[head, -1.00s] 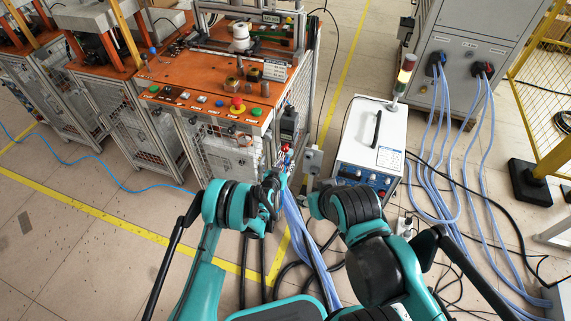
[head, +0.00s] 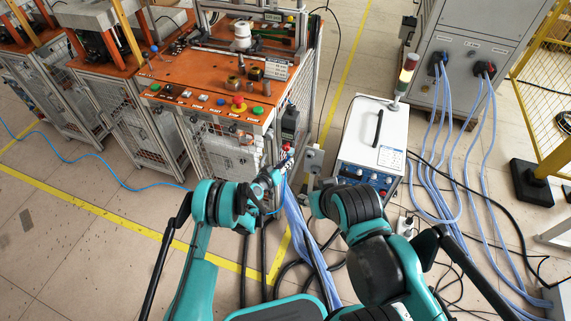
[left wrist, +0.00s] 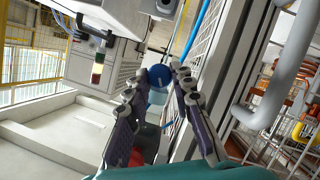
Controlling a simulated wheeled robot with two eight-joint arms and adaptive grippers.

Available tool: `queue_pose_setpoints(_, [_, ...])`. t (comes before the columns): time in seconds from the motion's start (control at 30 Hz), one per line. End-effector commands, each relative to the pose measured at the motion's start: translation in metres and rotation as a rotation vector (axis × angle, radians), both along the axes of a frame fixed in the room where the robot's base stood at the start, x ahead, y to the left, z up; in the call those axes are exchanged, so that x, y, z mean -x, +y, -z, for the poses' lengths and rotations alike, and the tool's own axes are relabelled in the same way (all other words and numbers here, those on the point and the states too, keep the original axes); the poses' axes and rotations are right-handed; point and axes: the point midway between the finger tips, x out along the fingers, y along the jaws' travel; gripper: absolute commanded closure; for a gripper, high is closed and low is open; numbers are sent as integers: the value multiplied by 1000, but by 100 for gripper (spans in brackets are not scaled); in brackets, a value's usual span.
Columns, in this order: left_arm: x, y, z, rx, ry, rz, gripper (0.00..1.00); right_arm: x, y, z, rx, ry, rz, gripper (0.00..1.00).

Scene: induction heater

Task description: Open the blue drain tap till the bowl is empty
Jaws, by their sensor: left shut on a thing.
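The blue drain tap (left wrist: 159,75) shows as a round blue knob between the fingertips in the left wrist view. Just below it is a clear, pale blue bowl (left wrist: 158,97), partly hidden by the fingers. My left gripper (left wrist: 162,78) is shut on the blue tap, one finger on each side. In the head view my left gripper (head: 283,165) is at the lower right corner of the orange-topped machine, and the tap and bowl cannot be made out there. I cannot tell the water level in the bowl.
The orange-topped machine (head: 190,82) with mesh sides stands ahead. A white box unit (head: 362,130) with a signal lamp stands to its right. Blue cables (head: 306,240) hang below my left gripper. Bare floor (head: 70,235) lies at the left.

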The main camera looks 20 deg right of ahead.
Motion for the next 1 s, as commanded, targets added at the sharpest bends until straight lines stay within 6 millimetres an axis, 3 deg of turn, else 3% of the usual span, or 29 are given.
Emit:
queue_pose_setpoints(0.2, [-1, 0, 0, 0, -2, -1, 100, 0, 0, 0, 0, 0, 0, 60])
queue_pose_setpoints(0.23, [-1, 0, 0, 0, -2, -1, 69, 0, 0, 0, 0, 0, 0, 60])
queue_pose_setpoints(0.3, [0, 0, 0, -1, -2, -1, 57, 0, 0, 0, 0, 0, 0, 60])
queue_pose_setpoints(0.67, [0, -1, 0, -22, -15, 0, 57, 0, 0, 0, 0, 0, 0, 60])
queue_pose_setpoints(1.0, [2, -3, -1, -259, -174, 1, 57, 0, 0, 0, 0, 0, 0, 60])
